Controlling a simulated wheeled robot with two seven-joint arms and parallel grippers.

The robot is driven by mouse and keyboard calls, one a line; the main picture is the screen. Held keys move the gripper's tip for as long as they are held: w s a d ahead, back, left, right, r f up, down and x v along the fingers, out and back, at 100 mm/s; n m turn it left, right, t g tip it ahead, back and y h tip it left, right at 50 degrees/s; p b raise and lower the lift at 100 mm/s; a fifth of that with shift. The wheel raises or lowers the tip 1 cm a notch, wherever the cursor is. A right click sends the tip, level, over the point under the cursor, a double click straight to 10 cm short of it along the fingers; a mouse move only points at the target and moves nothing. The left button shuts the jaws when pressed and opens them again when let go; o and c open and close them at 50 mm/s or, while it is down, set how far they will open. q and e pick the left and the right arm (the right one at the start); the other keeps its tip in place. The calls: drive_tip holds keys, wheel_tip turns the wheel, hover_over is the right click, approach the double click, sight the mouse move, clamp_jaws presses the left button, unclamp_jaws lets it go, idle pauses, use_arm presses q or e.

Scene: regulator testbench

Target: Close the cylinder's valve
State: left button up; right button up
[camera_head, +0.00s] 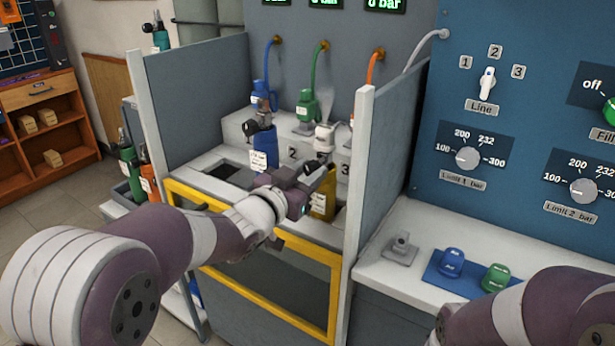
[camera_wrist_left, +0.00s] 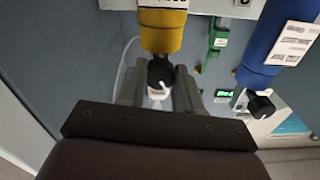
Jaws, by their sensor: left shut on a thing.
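The yellow cylinder (camera_head: 323,203) stands in a slot of the test bench, partly hidden by my left gripper (camera_head: 312,174) in the head view. In the left wrist view, the yellow cylinder (camera_wrist_left: 162,36) shows at the top, with its black valve knob (camera_wrist_left: 160,75) between my fingers. My left gripper (camera_wrist_left: 158,92) is shut on this knob. A blue cylinder (camera_head: 265,150) stands in the slot to the left, with a black valve knob of its own (camera_wrist_left: 260,106). My right forearm shows at the lower right of the head view, but its gripper is out of the picture.
A yellow-framed guard (camera_head: 262,314) is at the bench front, and grey side walls (camera_head: 390,140) flank the slots. Blue, green and orange hoses hang behind. A blue control panel (camera_head: 520,130) with knobs stands right, above a counter with a blue and a green regulator cap (camera_head: 496,278).

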use_arm(q)
drive_tip(key=m+b, duration=0.1)
drive_tip(key=m, duration=0.1)
drive_tip(key=m+b, duration=0.1)
drive_tip(key=shift+f+m, duration=0.2)
drive_tip(key=shift+m, duration=0.2)
drive_tip(key=shift+r+m+b, duration=0.1)
drive_tip(key=shift+m+b, duration=0.75)
drive_tip(key=shift+m, duration=0.25)
drive_tip(key=o, duration=1.1)
drive_tip(key=shift+c, duration=0.2)
drive_tip(key=shift+r, duration=0.1)
